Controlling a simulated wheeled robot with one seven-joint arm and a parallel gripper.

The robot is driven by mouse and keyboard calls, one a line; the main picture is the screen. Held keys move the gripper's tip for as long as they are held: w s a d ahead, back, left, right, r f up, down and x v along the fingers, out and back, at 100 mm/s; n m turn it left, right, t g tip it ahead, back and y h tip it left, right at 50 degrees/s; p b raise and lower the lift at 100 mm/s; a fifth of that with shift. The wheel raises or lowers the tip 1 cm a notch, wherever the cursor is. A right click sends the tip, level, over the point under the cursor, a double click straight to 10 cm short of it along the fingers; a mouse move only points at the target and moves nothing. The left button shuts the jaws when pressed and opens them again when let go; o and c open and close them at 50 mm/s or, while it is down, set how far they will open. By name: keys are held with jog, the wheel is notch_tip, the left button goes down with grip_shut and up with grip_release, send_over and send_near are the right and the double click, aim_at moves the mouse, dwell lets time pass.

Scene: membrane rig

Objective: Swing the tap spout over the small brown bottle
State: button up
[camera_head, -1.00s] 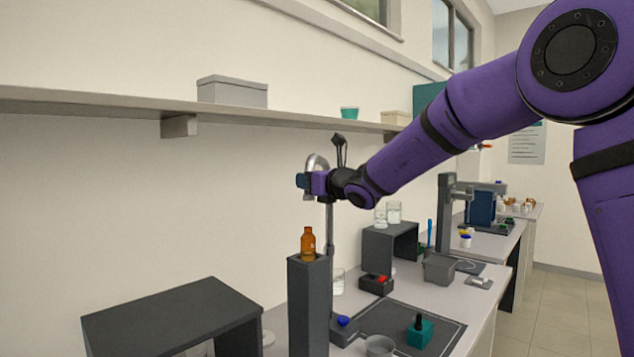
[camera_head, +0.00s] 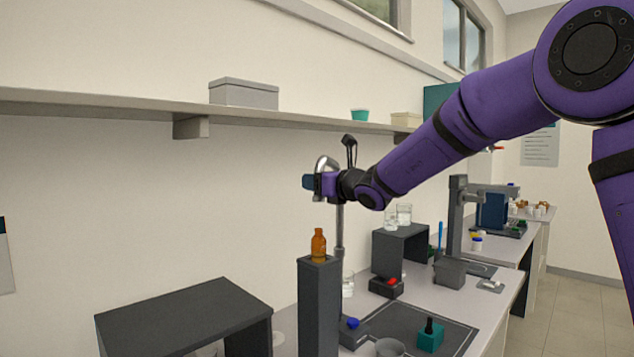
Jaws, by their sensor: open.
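The small brown bottle (camera_head: 318,245) stands upright on top of a tall dark grey block (camera_head: 319,305). The tap (camera_head: 340,232) is a grey upright pipe behind and to the right of the bottle, with a curved metal spout (camera_head: 325,163) at its top. My gripper (camera_head: 309,182) is at the spout, well above the bottle. It is open, and its jaws partly hide the spout. I cannot tell whether the jaws touch the spout or where its outlet points.
A shelf (camera_head: 90,103) runs along the wall above the bench. A dark grey stand (camera_head: 185,310) is at front left. A teal block (camera_head: 431,337), a grey box (camera_head: 448,271) and a dark riser (camera_head: 388,252) with beakers stand to the right.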

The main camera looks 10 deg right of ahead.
jog(key=v, duration=1)
jog(key=shift+s, duration=0.2)
jog(key=shift+d, duration=0.1)
jog(key=s+f+n+g, duration=0.3)
jog(key=s+n+g, duration=0.4)
jog(key=s+n, duration=1.1)
jog(key=s+d+f+n+g+h, duration=0.1)
jog(key=s+d+f+n+h, duration=0.3)
jog(key=s+d, duration=0.4)
jog(key=s+d+f+n+g+h, duration=0.1)
jog(key=s+d+f+n+h, duration=0.4)
jog(key=s+d, duration=0.3)
jog(key=s+n+h, duration=0.1)
jog(key=s, duration=0.3)
jog(key=shift+s+f+n+h, duration=0.2)
jog(key=shift+s+n+h, duration=0.1)
jog(key=shift+s+n, duration=0.1)
